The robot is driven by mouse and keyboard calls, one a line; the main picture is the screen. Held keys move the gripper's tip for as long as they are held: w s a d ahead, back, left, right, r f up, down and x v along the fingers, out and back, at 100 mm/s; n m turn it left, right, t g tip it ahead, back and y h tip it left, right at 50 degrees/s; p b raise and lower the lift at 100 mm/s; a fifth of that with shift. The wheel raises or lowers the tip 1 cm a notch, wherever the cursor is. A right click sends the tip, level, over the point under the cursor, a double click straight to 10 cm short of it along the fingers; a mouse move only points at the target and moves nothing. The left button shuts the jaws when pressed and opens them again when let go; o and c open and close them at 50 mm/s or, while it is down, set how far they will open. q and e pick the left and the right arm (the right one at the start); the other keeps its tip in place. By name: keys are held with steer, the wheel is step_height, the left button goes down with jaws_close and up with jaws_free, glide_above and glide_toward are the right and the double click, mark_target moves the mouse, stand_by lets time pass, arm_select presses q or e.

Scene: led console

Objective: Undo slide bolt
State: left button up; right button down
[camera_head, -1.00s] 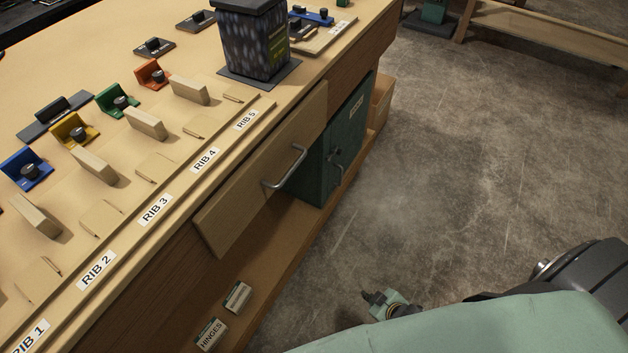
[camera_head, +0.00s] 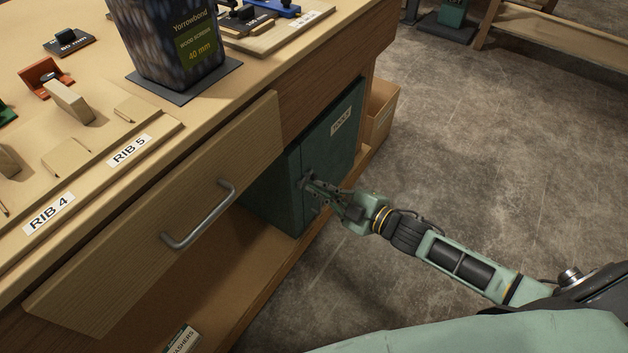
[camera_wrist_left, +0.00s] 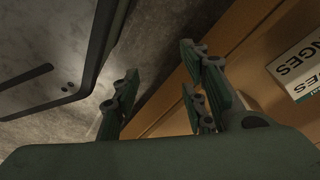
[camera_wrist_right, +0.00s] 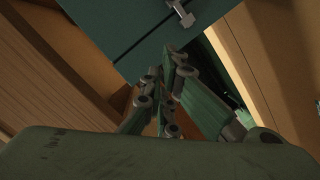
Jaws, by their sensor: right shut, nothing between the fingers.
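The dark green cabinet (camera_head: 328,138) stands under the right end of the workbench, with a white label on its door. In the right wrist view, a small grey metal fitting (camera_wrist_right: 181,14), seemingly the slide bolt, sits on the green door (camera_wrist_right: 120,22). My right gripper (camera_head: 308,188) is at the door front in the head view, hiding the fitting there. In the right wrist view its fingers (camera_wrist_right: 167,62) are together and empty, below the fitting and apart from it in the picture. My left gripper (camera_wrist_left: 158,70) has its fingers spread and empty; the head view does not show it.
A wooden drawer (camera_head: 130,240) with a grey handle (camera_head: 198,216) projects left of the cabinet. The lower shelf (camera_head: 225,275) carries a small labelled box (camera_head: 183,340). A dark screw box (camera_head: 170,45) stands on the bench.

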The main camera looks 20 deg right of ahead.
mark_target(307, 165)
steer(key=x, duration=0.5)
steer(key=shift+w+b, duration=0.2)
steer(key=shift+b, duration=0.15)
steer(key=shift+w+d+f+b, duration=0.3)
steer(key=shift+d+f, duration=0.15)
steer(key=shift+f, duration=0.15)
steer(key=shift+w+d+f+b, duration=0.15)
steer(key=shift+w+d+f, duration=0.1)
steer(key=shift+d+f, duration=0.3)
arm_select(q)
steer(key=w+r, duration=0.3)
steer(key=r, duration=0.2)
steer(key=shift+w+d, duration=0.3)
steer(key=shift+d, duration=0.05)
arm_select(e)
steer(key=shift+w+d+f, duration=0.15)
steer(key=shift+w+f, duration=0.05)
steer(key=shift+f, duration=0.05)
arm_select(q)
steer(key=shift+r, duration=0.1)
